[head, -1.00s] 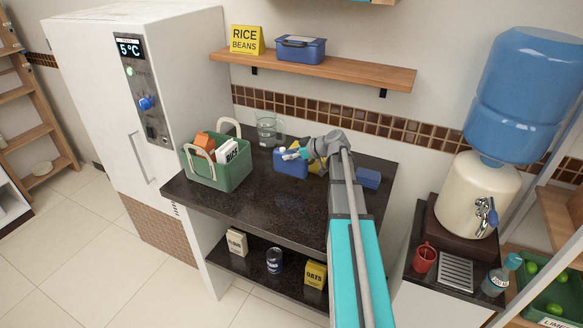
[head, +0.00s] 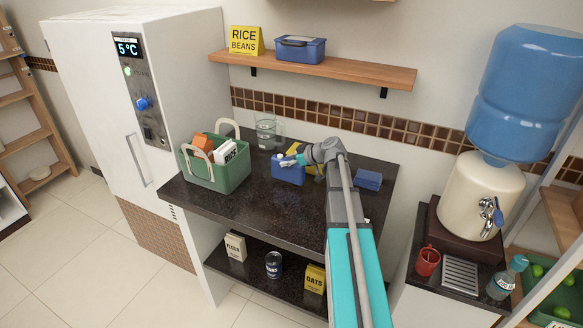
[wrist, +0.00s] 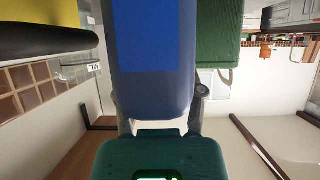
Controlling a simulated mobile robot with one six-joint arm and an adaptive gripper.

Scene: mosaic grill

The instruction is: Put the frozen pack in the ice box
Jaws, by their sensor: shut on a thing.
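A blue block-shaped pack (head: 288,173), probably the frozen pack, is at my gripper (head: 288,160), above the dark counter between the green basket and a yellow item. In the wrist view the blue pack (wrist: 152,50) fills the middle between the two fingers of my gripper (wrist: 162,105), which is shut on it. Whether its lower edge touches the counter I cannot tell. A blue lidded box (head: 300,49) with a grey handle, possibly the ice box, sits on the wall shelf. A flat blue slab (head: 368,180) lies on the counter to the right of my arm.
The green basket (head: 215,183) with packets stands at the counter's left, with a glass jug (head: 266,133) behind. A yellow item (head: 307,168) is partly hidden by my gripper. The counter's (head: 255,210) front is clear. The wall shelf (head: 340,69) hangs above.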

